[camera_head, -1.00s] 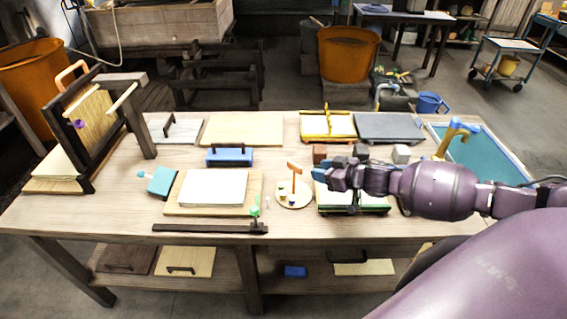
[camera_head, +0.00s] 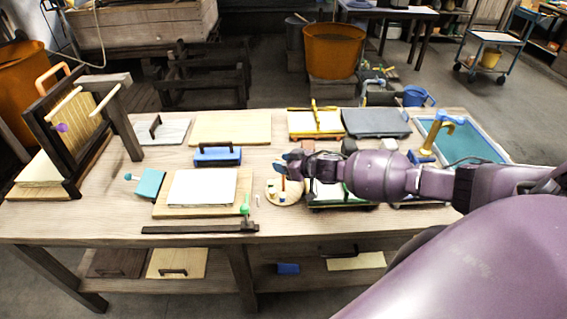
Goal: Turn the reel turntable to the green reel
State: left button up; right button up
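The reel turntable (camera_head: 285,201) is a small round pale wooden disc near the middle of the workbench. Its orange upright handle (camera_head: 283,184) shows just below my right gripper. Small reels stand on the disc, but they are too small to tell which is green. My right gripper (camera_head: 287,163) comes in from the right and covers the handle's top and part of the disc's far side. I cannot tell whether its fingers touch the handle or whether they are open. My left gripper is not in view.
A white sheet on a board (camera_head: 203,188) lies left of the turntable, with a dark bar bearing a green knob (camera_head: 245,206) in front. A green-edged tray (camera_head: 340,193) is close on the right, under my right arm.

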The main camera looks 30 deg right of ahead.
jog(key=shift+w, duration=0.1)
jog(key=shift+c, duration=0.4)
grip_shut()
